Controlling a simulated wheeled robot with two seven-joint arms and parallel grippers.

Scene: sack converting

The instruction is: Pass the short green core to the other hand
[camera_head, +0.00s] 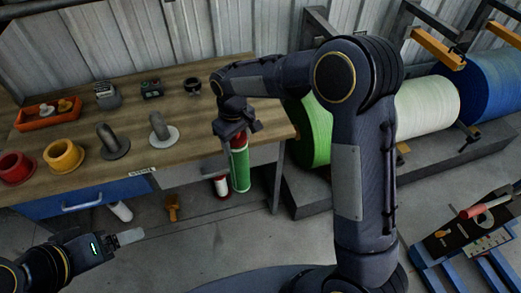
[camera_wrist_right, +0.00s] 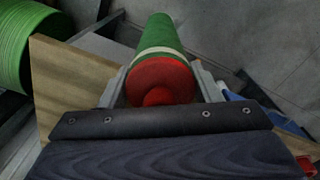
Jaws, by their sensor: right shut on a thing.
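The short green core (camera_head: 240,170) has a pale band and a red end. It hangs upright from my right gripper (camera_head: 237,140), in front of the workbench's right end. In the right wrist view the core (camera_wrist_right: 160,38) lies between the two fingers of the right gripper (camera_wrist_right: 163,85), its red end towards the camera. My right gripper is shut on it. My left gripper (camera_head: 130,237) is at the lower left, over the floor and well apart from the core. Its fingers overlap in the view, so its opening does not show.
The wooden workbench (camera_head: 75,115) carries red (camera_head: 15,167) and yellow (camera_head: 64,156) flanged pieces, two grey pegs and an orange tray (camera_head: 48,113). Large green (camera_head: 308,130), white and blue rolls stand at the right. A blue-framed stand (camera_head: 425,262) is at lower right.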

